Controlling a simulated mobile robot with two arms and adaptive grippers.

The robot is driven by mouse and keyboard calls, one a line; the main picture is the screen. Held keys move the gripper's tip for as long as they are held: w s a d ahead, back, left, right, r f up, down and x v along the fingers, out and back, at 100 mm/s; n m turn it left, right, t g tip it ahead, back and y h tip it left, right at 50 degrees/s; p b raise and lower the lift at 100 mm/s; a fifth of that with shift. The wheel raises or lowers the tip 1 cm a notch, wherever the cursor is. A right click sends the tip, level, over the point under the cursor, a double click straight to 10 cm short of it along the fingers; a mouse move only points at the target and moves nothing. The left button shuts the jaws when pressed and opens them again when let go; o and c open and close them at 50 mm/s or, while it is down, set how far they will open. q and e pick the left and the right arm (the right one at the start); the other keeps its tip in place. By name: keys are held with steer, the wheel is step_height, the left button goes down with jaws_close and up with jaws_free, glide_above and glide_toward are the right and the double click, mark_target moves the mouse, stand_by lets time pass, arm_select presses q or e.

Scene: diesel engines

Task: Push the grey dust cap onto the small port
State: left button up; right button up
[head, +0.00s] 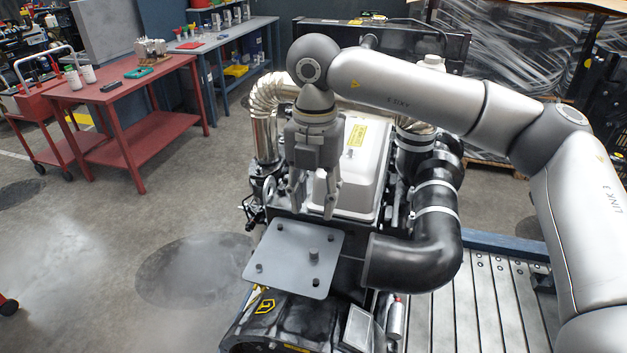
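My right gripper (314,203) points down over the engine, its two fingers apart with nothing visible between them. Below it is a flat grey plate (288,245) on the front of the engine. A short dark grey cylinder (313,254) stands on the plate right of its middle, below and apart from the fingertips. It may be the dust cap, but I cannot tell for sure. Several smaller dark studs stand near the plate's corners. I cannot make out the small port. My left gripper is not in view.
A black curved pipe (422,262) rises close to the plate's right. The pale engine cover (362,165) is behind the gripper. A ribbed metal pipe (266,110) stands behind left. A red table (125,92) is at the far left, with open floor between.

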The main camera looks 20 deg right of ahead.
mark_target(314, 250)
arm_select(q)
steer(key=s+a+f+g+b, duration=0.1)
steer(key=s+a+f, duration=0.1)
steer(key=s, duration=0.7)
arm_select(e)
steer(key=f, duration=0.1)
steer(key=s+f, duration=0.1)
steer(key=f+b, duration=0.1)
steer(key=shift+s+a+f, duration=0.1)
steer(key=shift+s+a, duration=0.2)
steer(key=shift+s, duration=0.1)
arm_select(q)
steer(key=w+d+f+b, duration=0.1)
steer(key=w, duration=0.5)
arm_select(e)
step_height(314, 250, down, 2)
steer(key=shift+f, duration=0.25)
step_height(314, 250, down, 4)
steer(key=b, duration=0.4)
steer(key=shift+a+f, duration=0.1)
steer(key=shift+f, duration=0.2)
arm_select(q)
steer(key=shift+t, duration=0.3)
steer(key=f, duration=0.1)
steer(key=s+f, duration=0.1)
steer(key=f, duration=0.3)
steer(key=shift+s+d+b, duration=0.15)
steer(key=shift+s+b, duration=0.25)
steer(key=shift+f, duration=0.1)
